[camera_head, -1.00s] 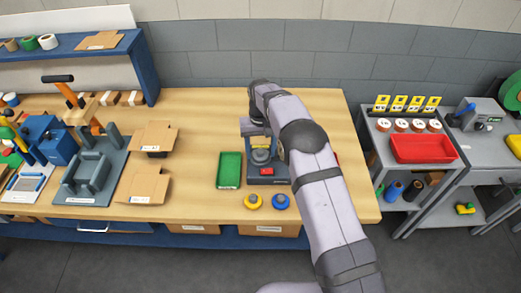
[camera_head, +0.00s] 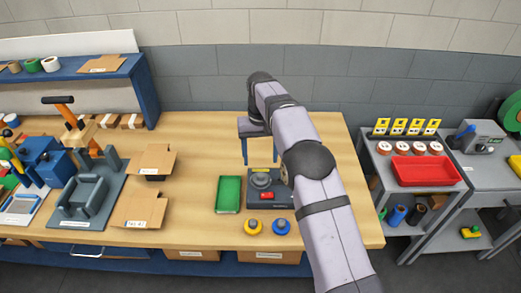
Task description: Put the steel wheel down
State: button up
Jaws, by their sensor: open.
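The steel wheel (camera_head: 261,178), a grey round disc, sits on the dark base of the stacker (camera_head: 284,186), behind its red patch (camera_head: 267,195). My gripper (camera_head: 260,164) is open, its two blue fingers spread apart above and behind the wheel, with nothing between them. The fingers appear clear of the wheel. My forearm hides the right part of the stacker.
A green tray (camera_head: 229,194) stands just left of the stacker. A yellow wheel (camera_head: 253,226) and a blue wheel (camera_head: 281,226) lie in front of it near the table edge. Open cardboard boxes (camera_head: 141,208) are farther left. The table behind the stacker is clear.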

jog(key=shift+r, duration=1.95)
jog(key=s+d, duration=1.1)
jog(key=s, duration=0.3)
jog(key=s+d+f, duration=0.2)
jog(key=s+f, duration=0.1)
jog(key=s, duration=0.6)
jog(key=s+d+f+m, duration=0.1)
jog(key=s+d+f, duration=0.1)
jog(key=s, duration=0.8)
jog(key=shift+s+f, duration=0.15)
jog(key=shift+f, duration=0.4)
